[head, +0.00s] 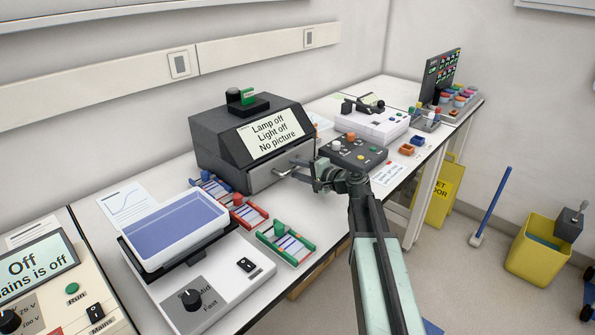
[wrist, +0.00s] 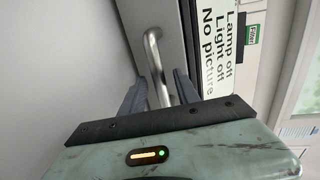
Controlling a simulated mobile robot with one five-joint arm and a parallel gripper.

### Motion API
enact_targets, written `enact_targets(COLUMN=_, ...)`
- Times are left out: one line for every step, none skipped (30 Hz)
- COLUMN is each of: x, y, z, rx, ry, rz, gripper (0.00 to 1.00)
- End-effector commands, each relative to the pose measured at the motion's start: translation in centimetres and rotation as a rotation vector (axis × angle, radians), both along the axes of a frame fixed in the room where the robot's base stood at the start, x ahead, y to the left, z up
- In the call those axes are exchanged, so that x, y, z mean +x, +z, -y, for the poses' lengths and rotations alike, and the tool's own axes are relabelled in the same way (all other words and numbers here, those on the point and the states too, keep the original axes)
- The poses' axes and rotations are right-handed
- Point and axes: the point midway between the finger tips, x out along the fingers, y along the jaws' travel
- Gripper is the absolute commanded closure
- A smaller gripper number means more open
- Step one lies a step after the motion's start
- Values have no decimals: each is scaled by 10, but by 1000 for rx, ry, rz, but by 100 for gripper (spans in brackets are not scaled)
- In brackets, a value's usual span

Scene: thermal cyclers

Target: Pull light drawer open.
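The dark grey imager box (head: 245,145) stands on the bench; its sloped display reads "Lamp off, Light off, No picture". The light drawer is the grey front (head: 262,180) below that display, and it looks closed. Its bent metal handle (head: 284,174) also shows in the wrist view (wrist: 152,48). My gripper (head: 303,170) is at the handle, in front of the drawer. In the wrist view, my gripper's two dark fingers (wrist: 160,88) stand apart with the handle bar between them, and gaps seem to show beside the bar. Finger contact cannot be made out.
A tray of blue liquid (head: 185,225) on a white unit stands at the front left. Red and green racks (head: 286,242) lie before the box. A dark knobbed control unit (head: 352,152) and a white instrument (head: 375,122) stand to the right. The floor at right is partly free.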

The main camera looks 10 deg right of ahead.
Motion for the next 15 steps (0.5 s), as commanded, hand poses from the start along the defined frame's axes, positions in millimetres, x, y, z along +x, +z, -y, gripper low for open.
enact_targets(x=8, y=-3, z=-4, rx=-1, ry=1, rz=0, gripper=62)
enact_targets(x=10, y=-3, z=-6, rx=-1, ry=1, rz=0, gripper=62)
enact_targets(x=11, y=-4, z=-7, rx=0, ry=1, rz=0, gripper=62)
enact_targets(x=12, y=-3, z=-8, rx=0, ry=0, rz=0, gripper=62)
enact_targets(x=12, y=-3, z=-8, rx=0, ry=0, rz=0, gripper=62)
enact_targets(x=11, y=-3, z=-8, rx=0, ry=0, rz=0, gripper=62)
enact_targets(x=11, y=-3, z=-8, rx=0, ry=0, rz=0, gripper=62)
enact_targets(x=11, y=-3, z=-8, rx=0, ry=0, rz=0, gripper=62)
enact_targets(x=11, y=-3, z=-8, rx=0, ry=-1, rz=0, gripper=62)
enact_targets(x=11, y=-3, z=-8, rx=0, ry=-1, rz=0, gripper=65)
enact_targets(x=11, y=-3, z=-8, rx=0, ry=-1, rz=0, gripper=73)
enact_targets(x=11, y=-3, z=-8, rx=0, ry=-1, rz=0, gripper=84)
enact_targets(x=11, y=-3, z=-7, rx=0, ry=-1, rz=0, gripper=93)
enact_targets(x=11, y=-3, z=-7, rx=0, ry=-1, rz=0, gripper=100)
enact_targets(x=11, y=-3, z=-7, rx=0, ry=-1, rz=0, gripper=100)
